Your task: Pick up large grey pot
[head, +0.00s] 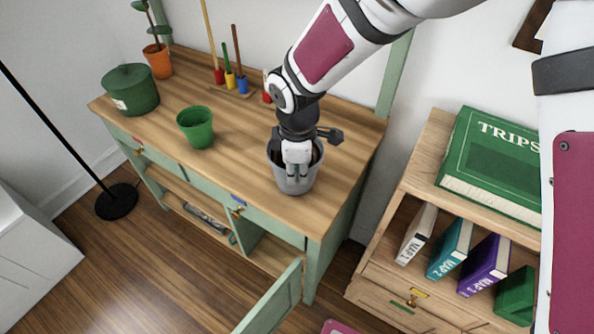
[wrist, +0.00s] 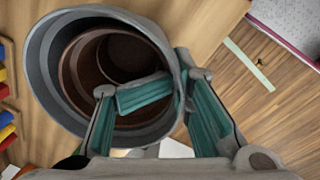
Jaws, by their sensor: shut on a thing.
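The large grey pot (head: 309,180) is at the right end of the wooden bench top (head: 240,155). In the wrist view the grey pot (wrist: 46,75) shows its open mouth, with brown round shapes like nested pots inside. My gripper (head: 297,173) comes down from above at the pot's near rim. In the wrist view my gripper (wrist: 178,88) has one finger inside the pot and one outside, shut on the rim. I cannot tell if the pot's base touches the bench top.
A green pot (head: 196,127), a lidded dark green pot (head: 131,90) and an orange plant pot (head: 158,61) stand left on the bench. Coloured-tipped tools (head: 230,80) stand behind. A cabinet door (head: 272,302) hangs open in front. A book shelf (head: 410,180) stands right.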

